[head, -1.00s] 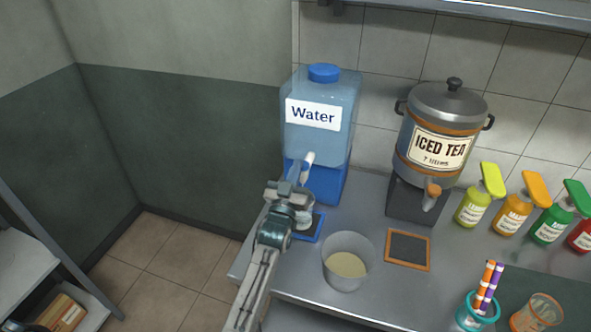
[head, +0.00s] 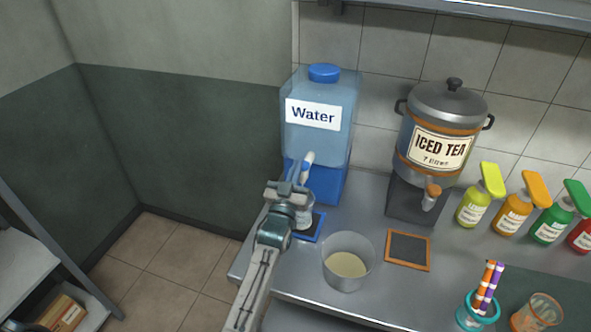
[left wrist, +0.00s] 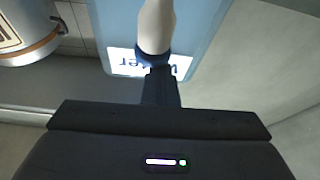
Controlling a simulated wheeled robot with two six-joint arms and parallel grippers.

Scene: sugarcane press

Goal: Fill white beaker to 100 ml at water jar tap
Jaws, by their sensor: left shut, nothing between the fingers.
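The water jar (head: 322,140) is a clear blue tank with a "Water" label on a blue stand at the back wall. Its tap (head: 308,159) has a white lever with a blue part; the tap also shows close up in the left wrist view (left wrist: 155,28). A whitish beaker (head: 306,214) stands below the tap on a blue-edged mat (head: 316,232), partly hidden by my left gripper. My left gripper (head: 296,182) is shut and empty, just under the tap lever. In the left wrist view its fingertips (left wrist: 160,78) overlap the tap's blue part; contact is unclear. Beaker marks are unreadable.

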